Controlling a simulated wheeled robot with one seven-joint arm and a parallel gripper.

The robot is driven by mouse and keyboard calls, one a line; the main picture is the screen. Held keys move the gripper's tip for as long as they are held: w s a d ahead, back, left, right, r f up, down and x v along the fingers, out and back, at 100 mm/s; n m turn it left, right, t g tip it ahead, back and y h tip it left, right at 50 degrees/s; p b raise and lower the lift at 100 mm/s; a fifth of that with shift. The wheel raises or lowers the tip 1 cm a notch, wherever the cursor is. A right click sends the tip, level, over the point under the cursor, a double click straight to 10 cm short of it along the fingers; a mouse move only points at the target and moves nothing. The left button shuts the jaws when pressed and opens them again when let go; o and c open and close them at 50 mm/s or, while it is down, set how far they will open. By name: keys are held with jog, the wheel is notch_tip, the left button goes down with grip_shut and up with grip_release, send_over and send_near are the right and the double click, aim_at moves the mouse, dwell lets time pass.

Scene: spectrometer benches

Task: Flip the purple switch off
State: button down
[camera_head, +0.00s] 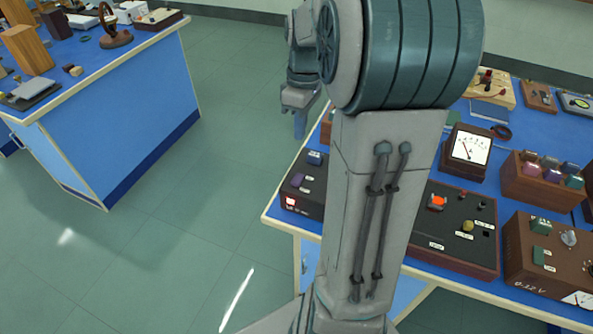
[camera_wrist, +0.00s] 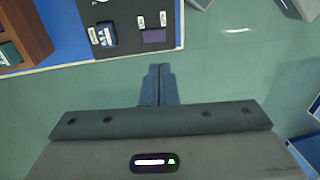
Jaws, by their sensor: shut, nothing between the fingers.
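The purple switch (camera_head: 298,180) sits on a black panel box (camera_head: 306,208) at the left end of the right-hand bench, left of my arm. It also shows in the wrist view as a purple block (camera_wrist: 154,36) near the panel's edge. My gripper (camera_head: 300,135) is shut and empty, out beyond the bench edge and over the floor in the picture. In the wrist view its closed fingers (camera_wrist: 160,69) point toward the panel, with the purple switch just ahead and apart from them. Part of the panel is hidden behind my arm in the head view.
A blue switch (camera_head: 314,157) is beside the purple one, and a red lit button (camera_head: 291,202) is on the same panel. A meter (camera_head: 469,150) and another black panel (camera_head: 459,246) stand to the right. A second bench (camera_head: 118,120) stands left, with open floor between.

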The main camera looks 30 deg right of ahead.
aim_at(296, 181)
jog(key=f, duration=0.4)
jog(key=a+f, duration=0.1)
jog(key=f, duration=0.3)
jog(key=s+f, duration=0.1)
jog(key=f, duration=0.4)
jog(key=shift+s+a, duration=0.1)
jog(key=shift+a, duration=0.15)
